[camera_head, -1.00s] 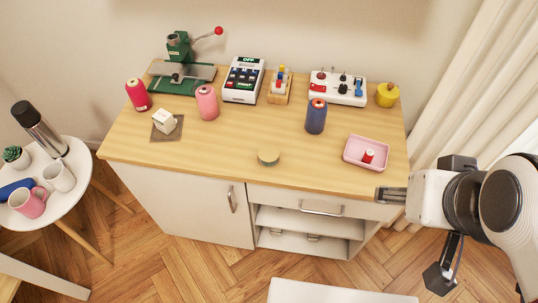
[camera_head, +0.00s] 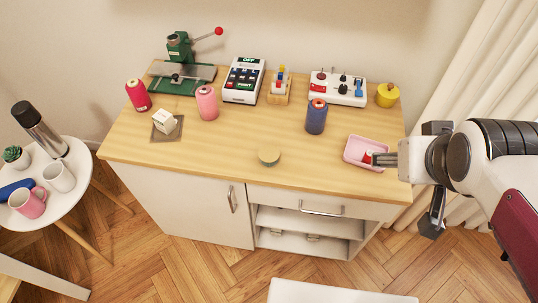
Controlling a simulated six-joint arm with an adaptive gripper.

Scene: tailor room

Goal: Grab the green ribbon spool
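The green ribbon spool is most likely the small round disc (camera_head: 269,156) with a green side and tan top. It lies flat near the front middle of the wooden counter. My gripper (camera_head: 376,159) is at the right, in front of the pink tray and well to the right of the disc. It points left and hides part of the tray and of the small red item (camera_head: 368,157) in it. The fingers are small and seen from the side, so I cannot tell whether they are open or shut.
The pink tray (camera_head: 352,150) sits at the counter's right. A blue thread cone (camera_head: 316,117) stands between it and the disc, farther back. Pink (camera_head: 207,103) and red (camera_head: 138,95) cones stand left. Devices line the back. The counter around the disc is clear.

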